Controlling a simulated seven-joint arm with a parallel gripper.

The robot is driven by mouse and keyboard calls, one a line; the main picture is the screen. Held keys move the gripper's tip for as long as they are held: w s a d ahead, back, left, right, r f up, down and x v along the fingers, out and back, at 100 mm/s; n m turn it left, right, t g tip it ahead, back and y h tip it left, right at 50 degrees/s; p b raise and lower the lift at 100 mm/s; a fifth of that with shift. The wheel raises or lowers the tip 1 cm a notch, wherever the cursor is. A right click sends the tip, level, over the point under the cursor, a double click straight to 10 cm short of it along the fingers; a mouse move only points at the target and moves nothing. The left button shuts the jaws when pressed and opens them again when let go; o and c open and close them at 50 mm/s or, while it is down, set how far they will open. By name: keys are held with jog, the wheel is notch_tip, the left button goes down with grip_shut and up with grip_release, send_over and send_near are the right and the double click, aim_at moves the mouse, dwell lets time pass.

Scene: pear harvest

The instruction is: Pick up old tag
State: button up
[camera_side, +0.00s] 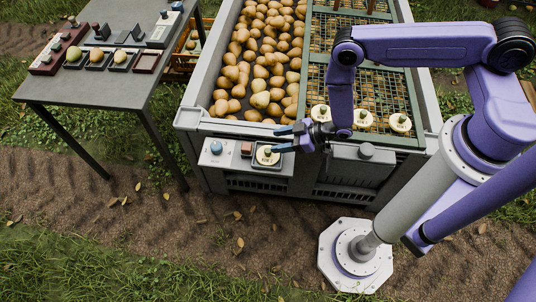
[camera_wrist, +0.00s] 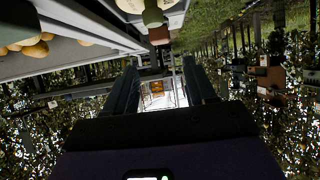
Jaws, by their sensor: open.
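A round cream tag (camera_side: 267,155) with a small knob and dark lettering sits in a dark square holder on the grey ledge at the bin's front; the lettering is too small to read. My gripper (camera_side: 283,139) is open and empty, its blue fingers pointing left, just above and right of that tag. In the wrist view my gripper (camera_wrist: 160,86) shows its two dark fingers apart with nothing between them. Part of a cream round thing (camera_wrist: 131,4) shows at the top edge there. Similar cream tags (camera_side: 363,119) stand on the bin's right front rim.
A blue-topped knob (camera_side: 216,148) and a reddish block (camera_side: 246,148) stand left of the tag. The bin (camera_side: 192,105) holds many pears behind my gripper. A grey table (camera_side: 120,83) with small trays stands at left.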

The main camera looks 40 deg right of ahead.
aim_at(272, 155)
jog(key=shift+f, duration=1.35)
notch_tip(272, 155, down, 2)
jog(key=shift+x, duration=0.95)
jog(key=shift+w+a+f, duration=0.25)
jog(key=shift+w+a, duration=0.1)
grip_shut()
